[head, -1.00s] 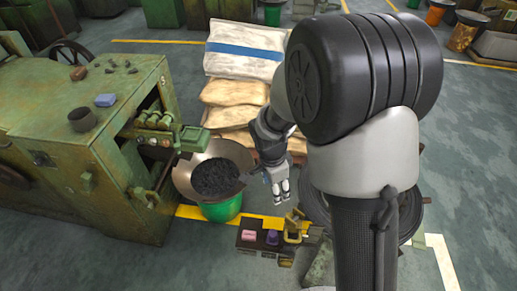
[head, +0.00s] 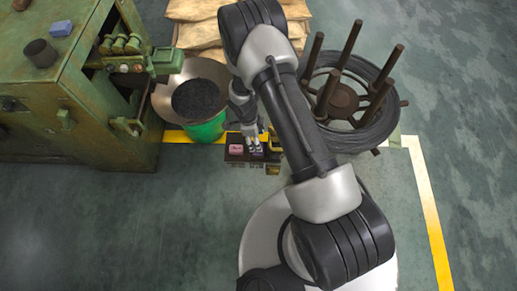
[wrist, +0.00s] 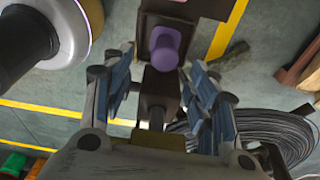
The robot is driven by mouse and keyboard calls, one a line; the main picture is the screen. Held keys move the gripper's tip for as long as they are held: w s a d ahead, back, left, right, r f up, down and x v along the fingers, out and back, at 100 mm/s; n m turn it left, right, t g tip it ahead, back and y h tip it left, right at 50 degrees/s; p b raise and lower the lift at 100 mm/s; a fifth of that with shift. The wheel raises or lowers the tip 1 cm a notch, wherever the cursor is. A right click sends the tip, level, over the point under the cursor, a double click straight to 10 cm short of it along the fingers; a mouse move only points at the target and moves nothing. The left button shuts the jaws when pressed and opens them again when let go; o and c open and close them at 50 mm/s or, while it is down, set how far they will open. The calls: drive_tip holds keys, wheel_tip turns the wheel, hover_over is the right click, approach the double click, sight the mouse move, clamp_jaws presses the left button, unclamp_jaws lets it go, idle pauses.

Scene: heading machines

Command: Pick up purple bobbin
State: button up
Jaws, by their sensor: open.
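The purple bobbin (wrist: 165,46) stands on a dark brown stand (wrist: 158,100) in the wrist view, just beyond and between my fingertips. In the head view the bobbin (head: 257,152) is a small purple patch, partly covered by my fingers. My gripper (wrist: 161,62) is open, with its blue-lined fingers spread on either side and nothing between them. In the head view my gripper (head: 253,141) is over the stand, close to the bobbin. I cannot tell whether the fingers touch the bobbin.
A pink piece (head: 235,149) sits left of the bobbin and a yellow piece (head: 274,144) right of it. A green bucket (head: 208,130) of dark bits stands left. A wire coil on a pegged reel (head: 352,130) is right. A green machine (head: 75,110) fills the far left.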

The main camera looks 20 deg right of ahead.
drive_tip(key=f, duration=0.2)
drive_tip(key=f+b, duration=0.1)
drive_tip(key=f, duration=0.2)
drive_tip(key=d+f, duration=0.1)
drive_tip(key=f, duration=0.2)
drive_tip(key=shift+w+b, duration=0.1)
drive_tip(key=shift+b, duration=0.3)
drive_tip(key=shift+c, duration=0.6)
drive_tip(key=c, duration=1.2)
drive_tip(key=shift+o, duration=0.2)
drive_tip(key=shift+r, duration=0.15)
